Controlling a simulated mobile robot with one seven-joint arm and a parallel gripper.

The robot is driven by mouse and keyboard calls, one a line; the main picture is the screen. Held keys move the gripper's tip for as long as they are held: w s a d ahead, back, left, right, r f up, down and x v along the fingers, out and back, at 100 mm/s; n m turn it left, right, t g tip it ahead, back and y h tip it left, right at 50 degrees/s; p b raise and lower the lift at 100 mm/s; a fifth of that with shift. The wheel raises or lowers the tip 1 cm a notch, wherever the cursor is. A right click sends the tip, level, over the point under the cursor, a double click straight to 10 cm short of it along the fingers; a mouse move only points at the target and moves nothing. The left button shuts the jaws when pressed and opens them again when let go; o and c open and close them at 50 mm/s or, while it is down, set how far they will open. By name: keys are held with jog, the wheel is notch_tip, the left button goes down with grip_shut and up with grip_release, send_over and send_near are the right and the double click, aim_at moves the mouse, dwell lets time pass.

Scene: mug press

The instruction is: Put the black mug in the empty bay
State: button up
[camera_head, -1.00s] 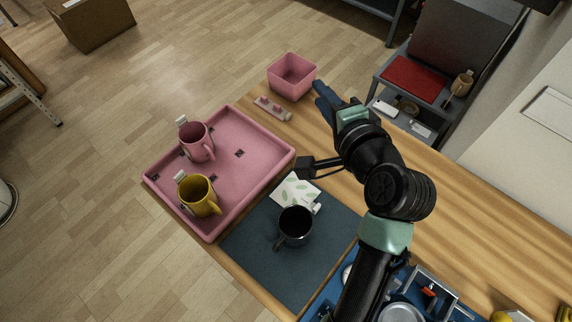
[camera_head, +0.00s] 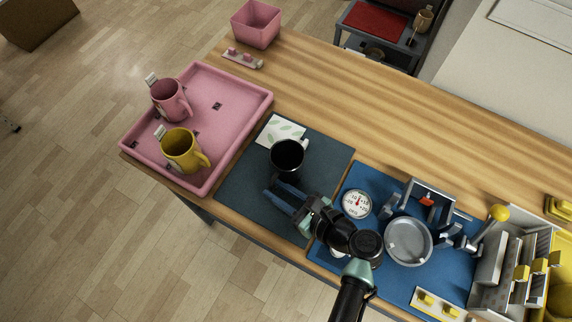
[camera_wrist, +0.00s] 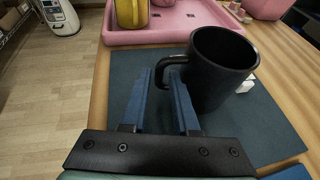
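The black mug (camera_head: 287,154) stands upright on the dark mat (camera_head: 330,165). In the wrist view the mug (camera_wrist: 218,70) is just ahead and to the right, with its handle facing my gripper (camera_wrist: 162,75). My gripper (camera_head: 273,190) is open; its blue fingertips are apart, one on each side of the handle, and whether they touch it is unclear. The pink tray (camera_head: 245,88) holds a pink mug (camera_head: 171,98) and a yellow mug (camera_head: 182,150) along its left side. Its right part is bare apart from a small dark mark.
A white leaf-patterned card (camera_head: 280,130) lies behind the black mug. A round gauge (camera_head: 357,203) and a press with a round metal plate (camera_head: 408,240) stand on a blue mat to the right. A pink box (camera_head: 256,24) is at the back.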

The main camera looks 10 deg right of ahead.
aim_at(263, 183)
jog(key=shift+f+x, duration=0.1)
jog(key=shift+x, duration=1.3)
jog(key=shift+f+x, duration=0.15)
jog(key=shift+x, duration=1.25)
jog(key=shift+s+r, duration=0.1)
jog(key=shift+s, duration=0.05)
jog(key=shift+c, duration=0.2)
grip_shut()
